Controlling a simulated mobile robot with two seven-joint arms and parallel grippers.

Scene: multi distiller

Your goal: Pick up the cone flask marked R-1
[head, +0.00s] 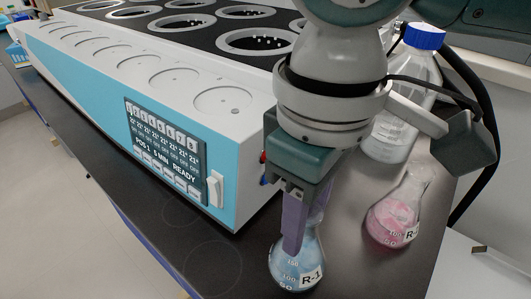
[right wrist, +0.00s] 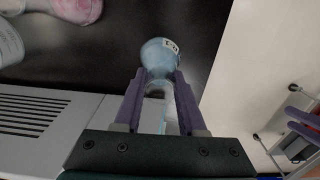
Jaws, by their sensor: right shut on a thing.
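The cone flask marked R-1 (head: 298,268) holds blue liquid and stands near the front edge of the dark bench in the head view. My right gripper (head: 296,235) reaches down from above, its purple fingers around the flask's neck. In the right wrist view my right gripper (right wrist: 158,84) is shut on the neck of the R-1 flask (right wrist: 160,54), with the blue body beyond the fingertips. Whether the flask's base touches the bench is hard to tell. My left gripper is not in view.
A flask of pink liquid (head: 394,215) stands to the right of R-1. A clear bottle with a blue cap (head: 424,37) stands behind it. The white and blue distiller (head: 95,75) with round wells and a display fills the left. The dark bench (head: 185,250) is clear before it.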

